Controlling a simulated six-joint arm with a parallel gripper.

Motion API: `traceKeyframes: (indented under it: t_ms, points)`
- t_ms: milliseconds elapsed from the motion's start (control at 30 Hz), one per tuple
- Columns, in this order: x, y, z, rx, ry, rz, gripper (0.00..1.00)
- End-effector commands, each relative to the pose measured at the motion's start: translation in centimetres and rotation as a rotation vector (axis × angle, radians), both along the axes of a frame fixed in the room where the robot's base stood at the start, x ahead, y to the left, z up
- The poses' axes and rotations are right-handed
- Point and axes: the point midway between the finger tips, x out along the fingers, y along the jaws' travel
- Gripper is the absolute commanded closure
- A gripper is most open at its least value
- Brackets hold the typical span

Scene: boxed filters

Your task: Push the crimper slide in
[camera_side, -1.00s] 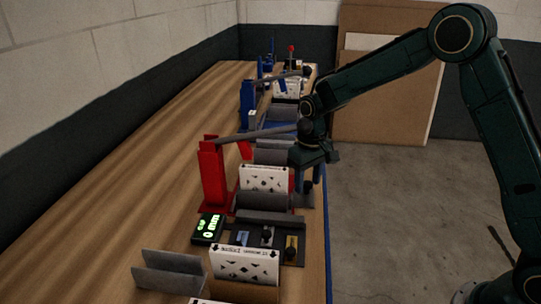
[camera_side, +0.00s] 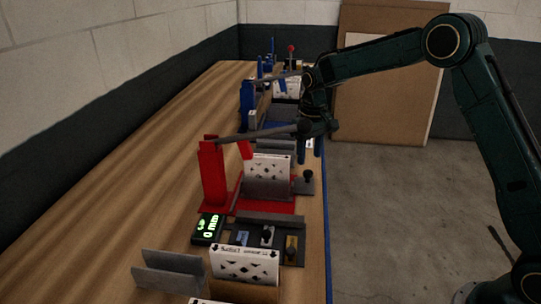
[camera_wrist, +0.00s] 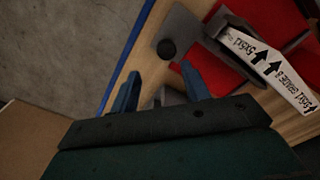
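The red crimper station (camera_side: 212,180) stands on the bench with a long grey lever. A white printed filter box (camera_side: 267,164) stands upright in it between grey plates. The crimper slide (camera_side: 303,187) is a grey plate with a black knob (camera_side: 308,175) on the bench-edge side. In the wrist view the knob (camera_wrist: 166,48) and box (camera_wrist: 265,62) sit ahead of the fingers, the grey slide plate beside the box. My gripper (camera_side: 311,153) hangs above and beyond the knob, apart from it. Its two blue fingers (camera_wrist: 158,92) are spread, with nothing held between them.
A black display (camera_side: 207,228) with green digits stands nearer the camera, beside a dark fixture (camera_side: 268,239) with small knobs. Another white box (camera_side: 245,265) stands in front. A blue station (camera_side: 247,105) is farther back. Bare wood (camera_side: 120,190) lies to the left; open floor lies right.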

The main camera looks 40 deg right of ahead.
Motion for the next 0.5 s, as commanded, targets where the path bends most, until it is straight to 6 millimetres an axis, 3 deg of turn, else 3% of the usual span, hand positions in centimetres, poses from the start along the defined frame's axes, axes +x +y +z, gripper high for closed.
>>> traceKeyframes:
  t_ms: [500]
  points:
    - [0.0, 0.0, 7.3, 0.0, -0.003, 0.001, 0.53]
